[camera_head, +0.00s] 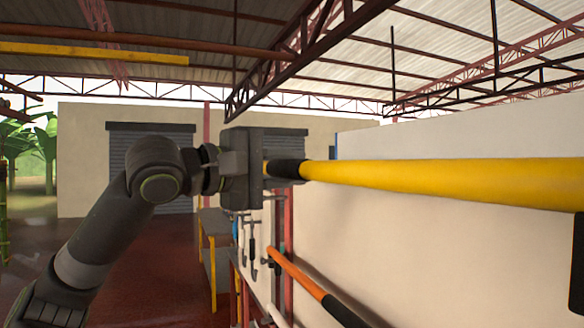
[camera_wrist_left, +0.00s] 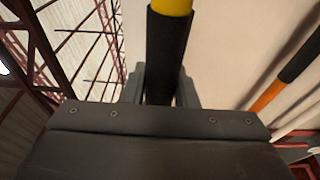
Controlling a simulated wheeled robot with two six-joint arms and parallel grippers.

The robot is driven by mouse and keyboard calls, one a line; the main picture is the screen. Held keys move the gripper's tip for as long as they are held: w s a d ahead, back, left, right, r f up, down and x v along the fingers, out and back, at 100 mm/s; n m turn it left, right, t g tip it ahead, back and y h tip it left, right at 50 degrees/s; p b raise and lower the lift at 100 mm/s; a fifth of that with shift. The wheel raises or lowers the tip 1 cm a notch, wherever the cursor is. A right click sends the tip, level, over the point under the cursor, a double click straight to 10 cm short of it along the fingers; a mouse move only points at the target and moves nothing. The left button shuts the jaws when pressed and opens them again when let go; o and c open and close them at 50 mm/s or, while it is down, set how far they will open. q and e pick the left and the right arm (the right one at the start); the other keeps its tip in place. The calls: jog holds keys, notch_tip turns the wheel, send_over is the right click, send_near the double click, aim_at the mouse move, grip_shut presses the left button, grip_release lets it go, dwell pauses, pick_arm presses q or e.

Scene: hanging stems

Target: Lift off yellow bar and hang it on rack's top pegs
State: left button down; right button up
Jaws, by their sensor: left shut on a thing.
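The yellow bar (camera_head: 440,178) is raised roughly level across the right half of the head view and runs out of the right edge. My left gripper (camera_head: 266,168) is shut on that black grip. In the left wrist view the black grip (camera_wrist_left: 167,55) sits between the two fingers, with a little yellow above it. The rack's metal hooks or pegs (camera_head: 253,256) show below the gripper, in front of the pale wall. The bar is apart from them. My right gripper is not clearly in view.
An orange bar with black grip (camera_head: 297,272) is on the rack below. A pale wall (camera_head: 400,245) stands behind the yellow bar. A yellow-legged bench (camera_head: 212,270) stands at lower centre. A dark piece (camera_head: 577,265) at the right edge is cut off and unclear.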

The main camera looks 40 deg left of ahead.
pick_arm(q)
jog(key=shift+w+d+r+p, duration=0.15)
jog(key=shift+w+d+p, duration=0.15)
jog(key=shift+w+p, duration=0.3)
jog(key=shift+w+d+f+p, duration=0.8)
jog(key=shift+w+d, duration=0.05)
jog(key=shift+w, duration=0.55)
jog(key=shift+w+d+f+p, duration=0.75)
jog(key=shift+w+d+f, duration=0.1)
jog(key=shift+w, duration=0.6)
jog(key=shift+w+d+f+p, duration=0.8)
jog(key=shift+w+d, duration=0.05)
jog(key=shift+w, duration=0.55)
jog(key=shift+f, duration=0.3)
jog(key=shift+f+b, duration=0.7)
jog(key=shift+f, duration=0.1)
jog(key=c, duration=1.1)
grip_release()
jog(key=shift+o, duration=0.2)
